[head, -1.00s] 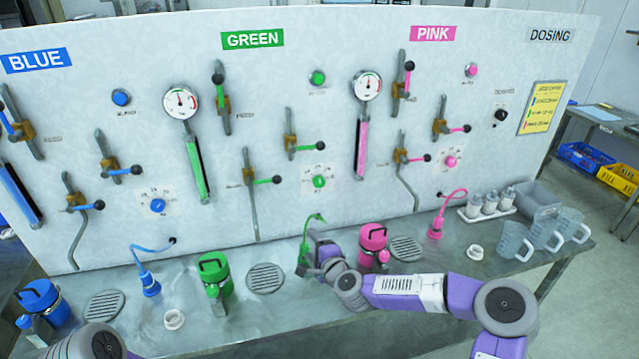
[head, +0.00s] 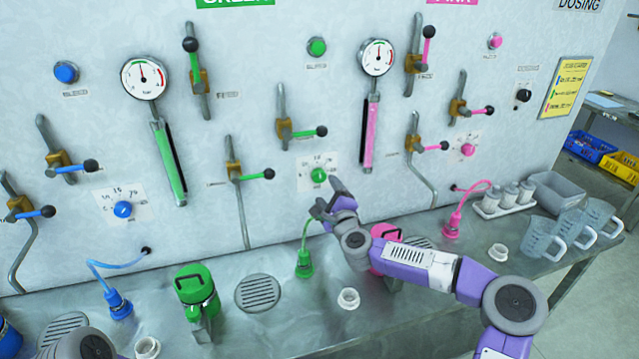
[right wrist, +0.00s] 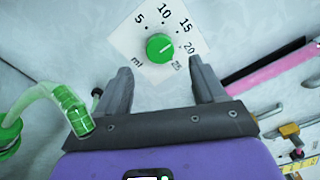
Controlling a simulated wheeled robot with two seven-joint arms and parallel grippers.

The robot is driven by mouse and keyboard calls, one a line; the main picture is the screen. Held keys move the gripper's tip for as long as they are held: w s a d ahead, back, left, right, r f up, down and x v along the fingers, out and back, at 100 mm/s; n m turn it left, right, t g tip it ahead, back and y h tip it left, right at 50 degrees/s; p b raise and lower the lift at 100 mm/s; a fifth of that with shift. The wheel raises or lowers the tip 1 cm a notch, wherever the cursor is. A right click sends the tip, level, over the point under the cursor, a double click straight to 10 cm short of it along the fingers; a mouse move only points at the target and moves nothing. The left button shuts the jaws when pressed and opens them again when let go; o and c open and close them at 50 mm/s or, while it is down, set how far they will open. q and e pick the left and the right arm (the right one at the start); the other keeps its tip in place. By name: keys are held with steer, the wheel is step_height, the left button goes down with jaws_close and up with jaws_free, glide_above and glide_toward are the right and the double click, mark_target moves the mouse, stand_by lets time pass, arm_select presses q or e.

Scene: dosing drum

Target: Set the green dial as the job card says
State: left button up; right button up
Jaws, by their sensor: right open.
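The green dial (head: 319,175) is a round knob on a white scale plate on the panel. In the right wrist view the green dial (right wrist: 160,47) shows marks 5, 10, 15, 20 and a smaller one, with "ml" at lower left. A pale line on the knob slants to the upper right; its exact reading is unclear. My right gripper (head: 325,196) is open and empty just below the dial; in its wrist view the fingers (right wrist: 161,68) point at the knob, apart from it. The yellow job card (head: 565,87) hangs at the panel's right; its text is too small to read.
A green hose with its coupling (head: 304,264) stands below my right gripper, beside a drain grate (head: 257,290). A green canister (head: 196,288) is to the left, a pink canister (head: 384,262) behind my right arm. Green-handled valves (head: 308,132) are above the dial.

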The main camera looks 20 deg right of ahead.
mark_target(320, 178)
steer(key=shift+w+a+p, duration=0.1)
steer(key=shift+w+p, duration=0.2)
steer(key=shift+w, duration=3.1)
steer(key=c, duration=1.1)
steer(key=shift+o, duration=0.2)
